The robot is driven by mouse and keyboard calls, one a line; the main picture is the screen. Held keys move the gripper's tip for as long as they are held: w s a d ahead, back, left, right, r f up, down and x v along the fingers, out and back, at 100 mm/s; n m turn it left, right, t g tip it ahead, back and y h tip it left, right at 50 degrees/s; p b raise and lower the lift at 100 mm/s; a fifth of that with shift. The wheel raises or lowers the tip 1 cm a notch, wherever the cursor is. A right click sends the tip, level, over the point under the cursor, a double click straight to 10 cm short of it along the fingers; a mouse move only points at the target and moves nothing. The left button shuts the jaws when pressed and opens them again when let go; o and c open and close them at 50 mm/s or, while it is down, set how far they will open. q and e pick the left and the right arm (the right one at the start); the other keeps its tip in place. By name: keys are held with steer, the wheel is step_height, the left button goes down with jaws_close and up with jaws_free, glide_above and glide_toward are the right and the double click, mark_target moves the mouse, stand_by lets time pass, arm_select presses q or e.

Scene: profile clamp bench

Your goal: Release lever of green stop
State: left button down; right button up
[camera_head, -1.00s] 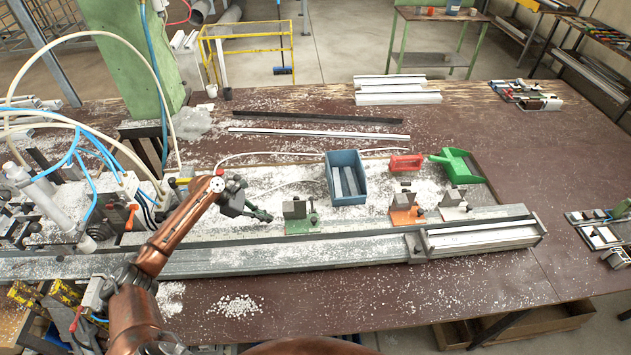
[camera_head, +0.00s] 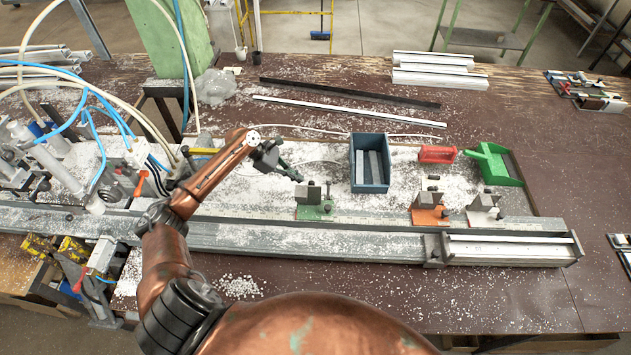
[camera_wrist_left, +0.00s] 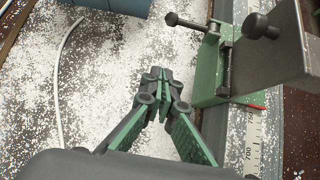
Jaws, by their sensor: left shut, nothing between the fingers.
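The green stop (camera_head: 314,208) stands on the long rail, with a grey block on its green base. In the left wrist view the green stop (camera_wrist_left: 212,75) is at the upper right, with a dark lever (camera_wrist_left: 224,72) beside its block. A black knob on a rod sticks out to its left. My left gripper (camera_head: 298,177) is shut and empty, just behind and left of the stop in the head view. In the left wrist view its closed fingertips (camera_wrist_left: 158,77) are left of the lever, with a visible gap. My right gripper is not in view.
An orange stop (camera_head: 430,217) and a white stop (camera_head: 485,208) stand farther right. A blue bin (camera_head: 370,185) is behind the green stop. A red piece (camera_head: 437,154) and a green dustpan (camera_head: 493,162) lie at the back right. White chips cover the bench.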

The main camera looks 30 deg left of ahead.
mark_target(328, 190)
arm_select(q)
steer(key=x, duration=0.9)
steer(key=shift+d, duration=0.15)
steer(key=shift+w+d+r+p, duration=0.3)
steer(key=shift+d+r, duration=0.2)
steer(key=shift+r, duration=0.25)
steer(key=shift+w+d+r+p, duration=0.2)
steer(key=shift+d+r+p, duration=0.15)
steer(key=shift+d+r, duration=0.3)
steer(key=shift+a+r, duration=0.1)
steer(key=shift+r, duration=0.05)
